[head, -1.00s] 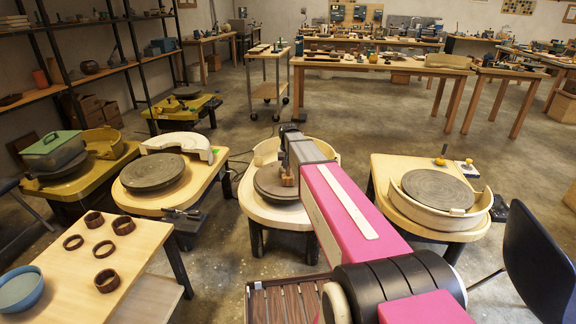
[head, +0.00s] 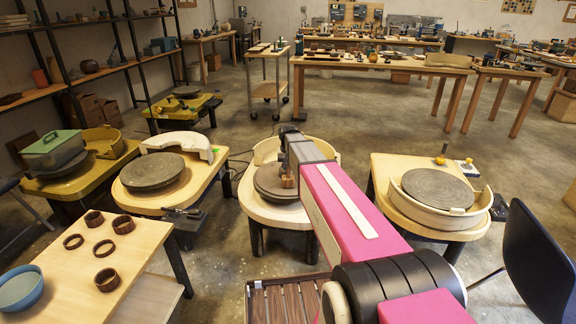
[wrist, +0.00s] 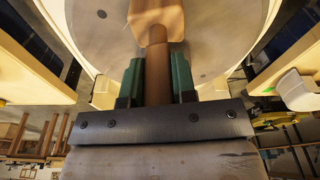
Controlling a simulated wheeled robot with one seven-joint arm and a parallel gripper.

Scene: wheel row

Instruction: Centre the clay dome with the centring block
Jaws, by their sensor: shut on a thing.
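In the wrist view my gripper (wrist: 158,80) has its two green fingers shut on a brown wooden shaft, which I take to be the centring block (wrist: 157,82). In the head view my arm reaches over the middle wheel (head: 268,184). A small brown piece shows under the wrist there, too small to identify. The arm hides most of that wheel's right side.
Another wheel (head: 153,171) stands to the left and one with a splash pan (head: 437,189) to the right. A table with brown rings (head: 107,280) and a blue bowl (head: 20,288) is front left. A dark chair (head: 540,255) stands at right. Open floor lies behind the wheels.

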